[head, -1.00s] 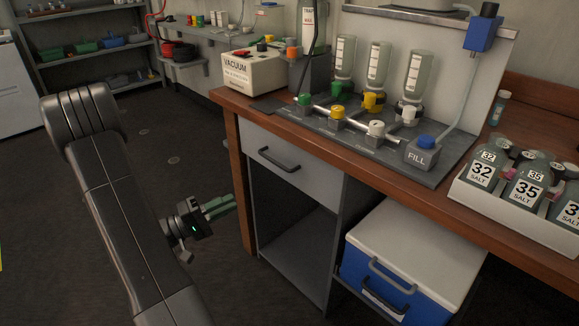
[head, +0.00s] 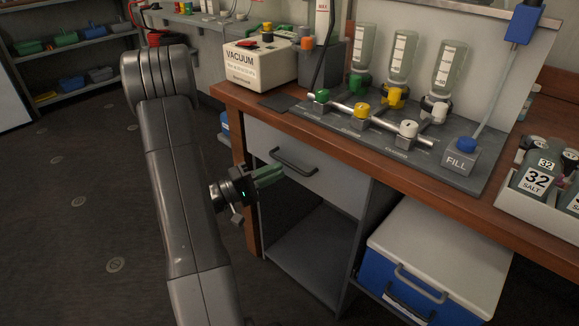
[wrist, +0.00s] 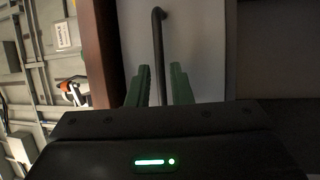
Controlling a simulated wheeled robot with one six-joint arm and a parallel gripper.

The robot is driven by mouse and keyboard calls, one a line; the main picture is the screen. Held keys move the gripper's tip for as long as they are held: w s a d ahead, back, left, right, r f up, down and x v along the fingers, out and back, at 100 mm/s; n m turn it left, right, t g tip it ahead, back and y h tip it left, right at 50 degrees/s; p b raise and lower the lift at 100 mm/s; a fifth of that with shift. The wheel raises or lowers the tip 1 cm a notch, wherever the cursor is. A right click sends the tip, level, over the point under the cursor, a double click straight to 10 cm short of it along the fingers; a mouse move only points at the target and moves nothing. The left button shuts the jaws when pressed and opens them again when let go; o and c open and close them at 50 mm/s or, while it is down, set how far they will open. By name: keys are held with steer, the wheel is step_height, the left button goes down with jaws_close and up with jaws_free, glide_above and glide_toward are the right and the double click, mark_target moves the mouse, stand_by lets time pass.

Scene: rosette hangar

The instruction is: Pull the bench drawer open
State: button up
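The bench drawer (head: 335,186) is a light grey front under the wooden bench top, and it is shut. Its dark bar handle (head: 294,163) lies across the upper part of the front. My gripper (head: 268,175) has green fingers and is just left of and below the handle in the head view. In the wrist view the drawer front (wrist: 205,50) fills the middle. The handle (wrist: 158,45) runs upright there, with its lower end between the two fingers of my gripper (wrist: 162,80). The fingers are apart, with a gap on each side. I cannot tell how deep the handle sits between them.
Below the drawer is an open shelf space (head: 310,245). A blue and white cooler (head: 440,245) stands to its right. The wooden bench top (head: 235,98) carries a vacuum box (head: 258,66), a bottle manifold (head: 385,135) and a rack of salt bottles (head: 536,180). The floor (head: 75,190) at left is clear.

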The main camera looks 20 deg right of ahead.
mark_target(289, 164)
steer(key=shift+d+r, duration=0.25)
steer(key=shift+d, duration=0.95)
steer(key=shift+d+r, duration=0.2)
steer(key=shift+d, duration=0.95)
jaws_close()
